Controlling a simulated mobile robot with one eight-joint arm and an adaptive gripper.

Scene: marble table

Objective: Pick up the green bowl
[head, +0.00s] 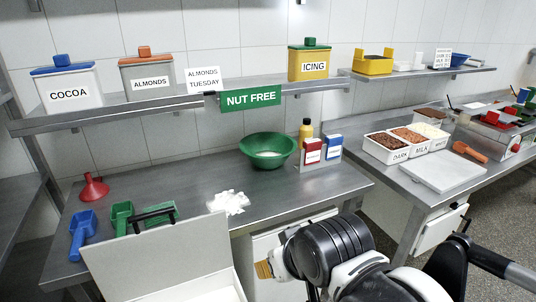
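The green bowl (282,153) stands upright on the left steel counter, near its back, in the head view. It is wide-rimmed and has something white inside. My arm reaches in from the lower right, well below and in front of the bowl and apart from it. My gripper (276,266) seems to be at the arm's left end, at the bottom middle. Its fingers do not show clearly, so I cannot tell whether it is open or shut.
A yellow bottle (306,129) and small red and blue boxes (313,150) stand right of the bowl. White powder (229,202) lies in front-left. Green scoops (122,216), a blue scoop (82,236), a red funnel (94,187) and an open white box (165,262) are left.

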